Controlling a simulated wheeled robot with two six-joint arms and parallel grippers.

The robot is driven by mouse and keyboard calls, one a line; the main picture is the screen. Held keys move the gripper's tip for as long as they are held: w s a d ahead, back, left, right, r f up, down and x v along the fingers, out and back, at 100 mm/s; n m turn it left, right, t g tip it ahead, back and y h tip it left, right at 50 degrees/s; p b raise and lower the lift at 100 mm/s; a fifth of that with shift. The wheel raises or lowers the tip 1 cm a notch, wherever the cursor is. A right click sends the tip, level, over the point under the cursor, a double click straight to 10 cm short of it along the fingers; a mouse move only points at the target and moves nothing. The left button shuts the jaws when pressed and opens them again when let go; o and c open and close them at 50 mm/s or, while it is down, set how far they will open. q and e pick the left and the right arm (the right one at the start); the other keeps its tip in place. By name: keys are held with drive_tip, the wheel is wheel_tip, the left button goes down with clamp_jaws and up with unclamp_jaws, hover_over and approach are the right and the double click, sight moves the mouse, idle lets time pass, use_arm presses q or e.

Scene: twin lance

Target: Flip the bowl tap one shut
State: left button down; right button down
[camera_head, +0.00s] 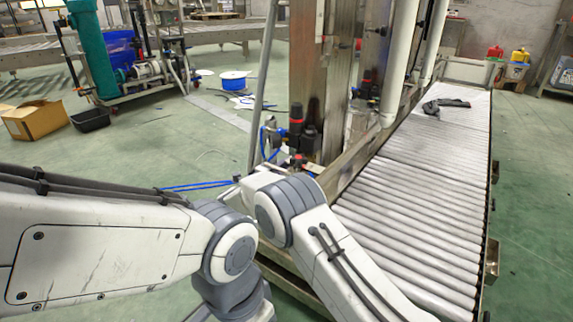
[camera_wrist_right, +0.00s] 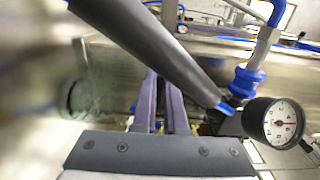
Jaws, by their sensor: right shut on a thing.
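In the right wrist view my right gripper (camera_wrist_right: 163,82) has its two dark fingers close together, shut on a small part that is mostly hidden at the fingertips. I take it for the bowl tap's handle, but its outline and angle cannot be made out. A thick dark tube (camera_wrist_right: 165,55) with a blue end crosses just in front of the fingers. In the head view the slim red-and-black fittings (camera_head: 296,125) stand on the frame beyond my right arm, which hides the right gripper there. My left gripper is out of view; only its arm shows.
A round pressure gauge (camera_wrist_right: 274,123) and a blue fitting (camera_wrist_right: 246,80) sit close to the right of the fingers. A roller conveyor (camera_head: 420,175) runs along the right with a dark object (camera_head: 446,105) on it. Steel columns (camera_head: 318,70) stand behind the arms.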

drive_tip(key=shift+d, duration=0.1)
drive_tip(key=c, duration=1)
unclamp_jaws()
drive_tip(key=shift+o, duration=0.2)
